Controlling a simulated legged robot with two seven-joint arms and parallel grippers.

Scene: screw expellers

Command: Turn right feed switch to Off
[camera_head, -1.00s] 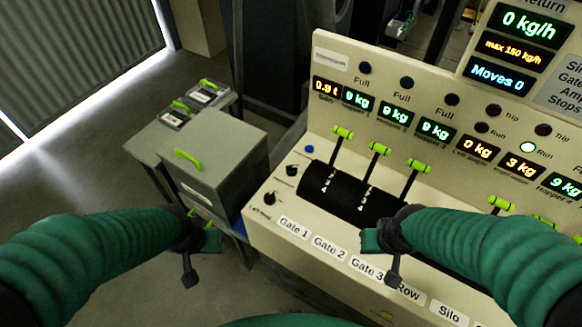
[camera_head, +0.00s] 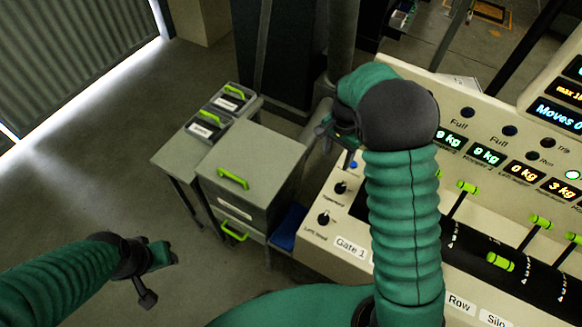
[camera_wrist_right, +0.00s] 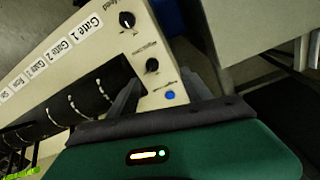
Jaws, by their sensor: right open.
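The right feed switch is a black rotary knob (camera_head: 340,187) on the cream console's left end. In the right wrist view the same knob (camera_wrist_right: 152,66) shows with its label, too small to read surely. A matching knob (camera_head: 323,218), labelled as the left feed, sits nearer the front edge and also shows in the wrist view (camera_wrist_right: 127,20). My right gripper (camera_head: 325,130) is open, above and behind the switch, apart from it; its spread grey fingers (camera_wrist_right: 163,90) frame the switch in the wrist view. My left gripper (camera_head: 165,257) hangs over the floor; its jaw opening is unclear.
A blue button (camera_head: 353,164) sits just behind the switch. Gate levers with green handles (camera_head: 467,187) stand farther right. A grey cabinet (camera_head: 262,165) with green handles stands left of the console, beside a table with small boxes (camera_head: 208,125). Floor at left is clear.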

